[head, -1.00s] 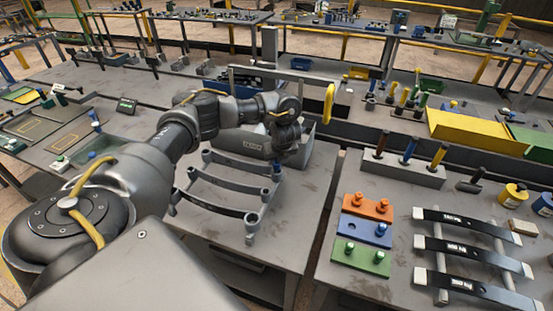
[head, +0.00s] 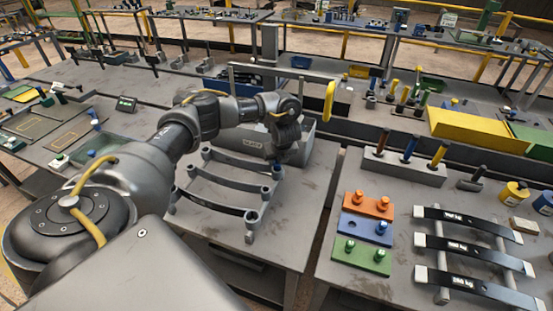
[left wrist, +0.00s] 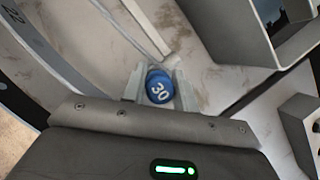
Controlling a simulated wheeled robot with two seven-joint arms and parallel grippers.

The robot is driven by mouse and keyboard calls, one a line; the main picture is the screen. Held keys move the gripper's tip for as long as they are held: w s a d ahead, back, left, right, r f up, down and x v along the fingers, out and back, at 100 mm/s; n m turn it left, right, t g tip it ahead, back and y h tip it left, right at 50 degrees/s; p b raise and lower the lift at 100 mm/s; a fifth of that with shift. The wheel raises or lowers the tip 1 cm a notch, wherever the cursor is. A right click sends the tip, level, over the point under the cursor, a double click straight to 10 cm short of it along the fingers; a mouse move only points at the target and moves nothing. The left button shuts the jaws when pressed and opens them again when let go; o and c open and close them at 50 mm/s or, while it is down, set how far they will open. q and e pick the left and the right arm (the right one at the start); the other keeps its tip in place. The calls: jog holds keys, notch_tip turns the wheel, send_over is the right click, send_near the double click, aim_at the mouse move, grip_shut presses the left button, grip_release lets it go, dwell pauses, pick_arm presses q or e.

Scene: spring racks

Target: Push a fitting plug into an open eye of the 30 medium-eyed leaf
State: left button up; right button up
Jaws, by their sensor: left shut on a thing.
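My left gripper (head: 277,163) is shut on a blue plug (left wrist: 159,87) marked 30. The plug stands between the fingertips in the left wrist view; only a sliver of it shows in the head view. The gripper is low at the right end of the rack (head: 190,207) of curved grey leaves, near the far leaf's eye. Several leaf eyes, such as a near one (head: 250,217), face up. One leaf (left wrist: 38,45) reads 22 in the left wrist view; I cannot read a 30 on any leaf. Whether the plug touches an eye is hidden. My right gripper is not in view.
A grey bin (head: 243,147) stands behind the rack. On the right table, a blue board (head: 366,231) has one plug and an empty hole, between orange (head: 374,205) and green (head: 358,257) plug boards. Black weighted leaves (head: 468,220) lie farther right. A gap separates the tables.

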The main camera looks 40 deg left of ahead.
pick_arm(q)
jog(key=shift+f+b, duration=0.35)
jog(key=shift+f, duration=0.25)
jog(key=o, duration=1.4)
notch_tip(320, 180, up, 5)
jog(key=p, duration=0.5)
jog(key=shift+r, duration=0.15)
jog(key=shift+r+p, duration=0.6)
jog(key=shift+r, duration=0.25)
